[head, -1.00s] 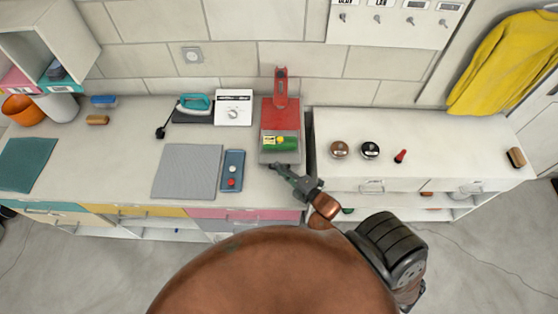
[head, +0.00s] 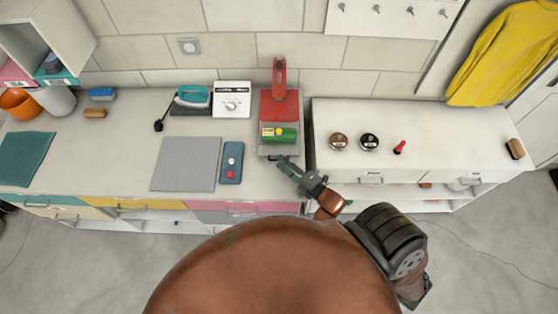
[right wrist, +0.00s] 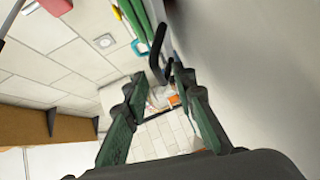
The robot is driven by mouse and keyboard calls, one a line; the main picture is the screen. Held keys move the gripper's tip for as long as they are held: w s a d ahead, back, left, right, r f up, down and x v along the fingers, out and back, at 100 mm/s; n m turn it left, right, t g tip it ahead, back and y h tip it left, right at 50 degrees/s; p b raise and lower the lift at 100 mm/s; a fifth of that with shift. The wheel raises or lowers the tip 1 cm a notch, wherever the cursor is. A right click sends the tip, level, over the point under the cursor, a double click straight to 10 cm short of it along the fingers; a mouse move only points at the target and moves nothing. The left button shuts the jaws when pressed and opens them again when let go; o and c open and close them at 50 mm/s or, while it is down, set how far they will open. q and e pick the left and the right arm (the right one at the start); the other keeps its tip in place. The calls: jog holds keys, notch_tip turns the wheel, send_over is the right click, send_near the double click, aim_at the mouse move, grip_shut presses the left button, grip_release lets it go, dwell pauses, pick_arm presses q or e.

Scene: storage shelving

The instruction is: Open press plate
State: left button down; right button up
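The red press (head: 279,104) stands upright on the counter near its right end, with a red arm rising at its back. A green block with a yellow label (head: 280,134) sits on its front part, above a grey base. My right gripper (head: 283,162) is at the front edge of the press. In the right wrist view its two green fingers (right wrist: 158,80) are apart. A dark curved handle (right wrist: 156,48) shows just beyond and between the fingertips; I cannot tell whether they touch it. My left gripper is not in view.
A grey mat (head: 186,163) and a blue box with buttons (head: 232,162) lie left of the press. A white cabinet (head: 425,135) stands to the right, bearing two round tins (head: 369,141) and a red item (head: 400,147). A teal iron (head: 193,97) is further left.

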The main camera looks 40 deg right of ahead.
jog(key=v, duration=0.9)
jog(key=shift+s+r, duration=0.1)
